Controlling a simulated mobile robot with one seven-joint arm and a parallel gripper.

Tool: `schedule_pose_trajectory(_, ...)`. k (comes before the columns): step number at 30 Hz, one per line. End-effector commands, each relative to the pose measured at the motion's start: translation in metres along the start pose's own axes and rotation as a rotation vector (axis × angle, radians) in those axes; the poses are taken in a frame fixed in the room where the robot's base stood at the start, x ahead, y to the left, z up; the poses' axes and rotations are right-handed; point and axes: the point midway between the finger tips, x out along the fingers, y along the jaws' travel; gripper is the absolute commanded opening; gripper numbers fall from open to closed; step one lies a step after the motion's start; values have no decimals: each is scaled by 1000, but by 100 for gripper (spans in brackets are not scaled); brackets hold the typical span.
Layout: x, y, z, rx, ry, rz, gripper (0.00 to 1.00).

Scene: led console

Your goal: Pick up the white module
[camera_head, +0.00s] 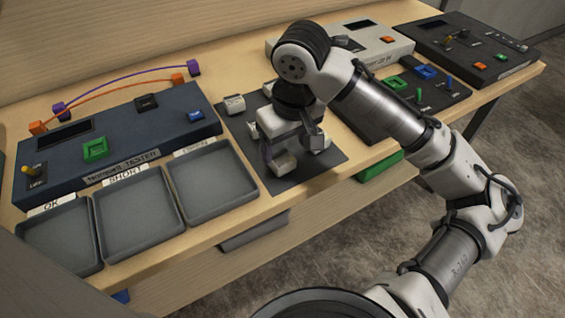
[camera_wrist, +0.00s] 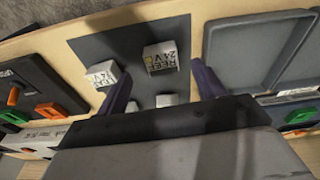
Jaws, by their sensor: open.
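Several small white modules sit on a dark mat (camera_head: 257,169). One module (camera_head: 284,163), labelled "REED 24V", is near the mat's front and also shows in the wrist view (camera_wrist: 160,57). Another (camera_head: 318,142) is to its right and shows at left in the wrist view (camera_wrist: 103,74). One more (camera_head: 234,104) sits at the mat's back left. My gripper (camera_head: 287,148) points down over the mat, open and empty. In the wrist view its two dark fingers (camera_wrist: 160,77) stand apart, with the labelled module ahead between them. I cannot tell contact or exact height.
Three grey trays, OK (camera_head: 60,238), SHORT (camera_head: 138,215) and OPEN (camera_head: 213,182), stand left of the mat, before the blue tester (camera_head: 125,130). A white console (camera_head: 378,52) and dark panels (camera_head: 480,45) stand to the right. The table's front edge is close.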

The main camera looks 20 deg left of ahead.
Motion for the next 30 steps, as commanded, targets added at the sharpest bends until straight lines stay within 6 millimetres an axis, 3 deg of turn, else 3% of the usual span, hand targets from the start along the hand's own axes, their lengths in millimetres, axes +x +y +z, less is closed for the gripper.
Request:
schedule_pose_trajectory(5, 13, -1, -1, 0, -1, -1, 69)
schedule_pose_trajectory(12, 47, -3, -3, 0, -2, -1, 69)
schedule_pose_trajectory(21, 54, -3, -3, -1, 0, -1, 69)
schedule_pose_trajectory(30, 54, -3, -3, -1, 0, -1, 32)
